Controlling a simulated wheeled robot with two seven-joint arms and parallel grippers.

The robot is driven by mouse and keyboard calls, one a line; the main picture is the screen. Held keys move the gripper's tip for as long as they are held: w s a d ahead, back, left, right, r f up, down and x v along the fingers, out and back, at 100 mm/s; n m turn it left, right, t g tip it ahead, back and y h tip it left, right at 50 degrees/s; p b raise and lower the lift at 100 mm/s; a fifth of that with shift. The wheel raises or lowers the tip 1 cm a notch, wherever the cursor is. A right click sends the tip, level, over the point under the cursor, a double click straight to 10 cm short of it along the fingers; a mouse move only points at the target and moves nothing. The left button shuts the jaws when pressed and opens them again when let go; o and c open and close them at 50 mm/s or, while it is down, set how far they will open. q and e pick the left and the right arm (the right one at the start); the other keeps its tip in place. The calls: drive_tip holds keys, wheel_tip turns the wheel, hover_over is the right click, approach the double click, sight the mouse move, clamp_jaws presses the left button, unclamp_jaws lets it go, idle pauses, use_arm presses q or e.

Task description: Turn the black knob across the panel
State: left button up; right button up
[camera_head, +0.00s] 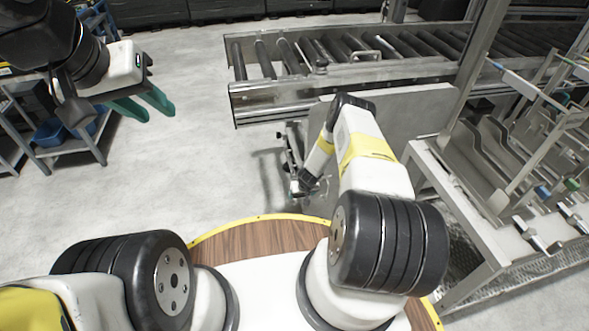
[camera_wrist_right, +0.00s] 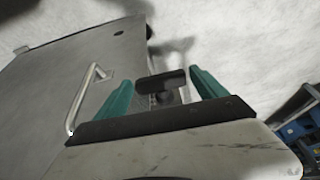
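In the right wrist view a black knob (camera_wrist_right: 165,83) with a wide, T-like head stands between the two teal fingers of my right gripper (camera_wrist_right: 160,78). The fingers are apart, with gaps showing on both sides of the knob. A grey panel (camera_wrist_right: 45,90) with a bent metal handle (camera_wrist_right: 84,98) lies to the left. In the head view I cannot make out the knob; my right forearm covers much of that area beside the grey panel (camera_head: 405,112). My left gripper (camera_head: 158,114) hangs at the upper left, its teal fingers apart and empty, far from the panel.
A roller conveyor (camera_head: 355,75) runs along the back above the panel. A metal rack with a mesh base (camera_head: 470,235) stands close on the right. A shelf cart with blue bins (camera_head: 48,132) is at the left. The floor between is clear.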

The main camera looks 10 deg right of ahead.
drive_tip(key=shift+r, duration=0.1)
drive_tip(key=v, duration=0.7)
drive_tip(key=shift+r, duration=0.25)
drive_tip(key=shift+s, duration=0.2)
